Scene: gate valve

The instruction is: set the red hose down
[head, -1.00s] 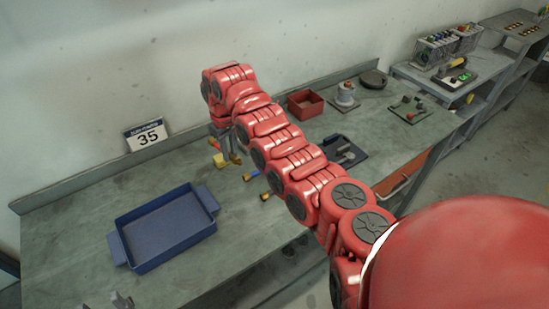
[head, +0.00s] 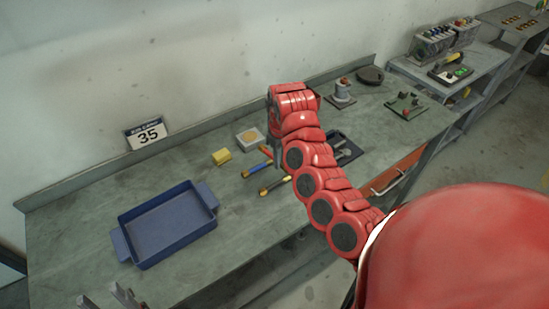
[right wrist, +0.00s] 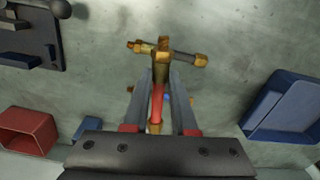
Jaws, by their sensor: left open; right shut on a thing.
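The red hose (right wrist: 156,107) is between the fingers of my right gripper (right wrist: 161,82) in the right wrist view, with a brass fitting at its far end. My right gripper is shut on it, over the bench. In the head view a short red part of the hose (head: 265,151) shows beside the fingers; my arm hides the rest. I cannot tell whether the hose touches the bench. A blue hose (head: 257,168) and a black hose (head: 274,186) with brass ends lie close by. My left gripper (head: 104,297) is open and empty at the bottom left.
A blue tray (head: 120,244) stands empty on the bench (head: 75,205). A dark tray (head: 350,157) is partly behind my arm. A red box (right wrist: 25,130) shows in the right wrist view.

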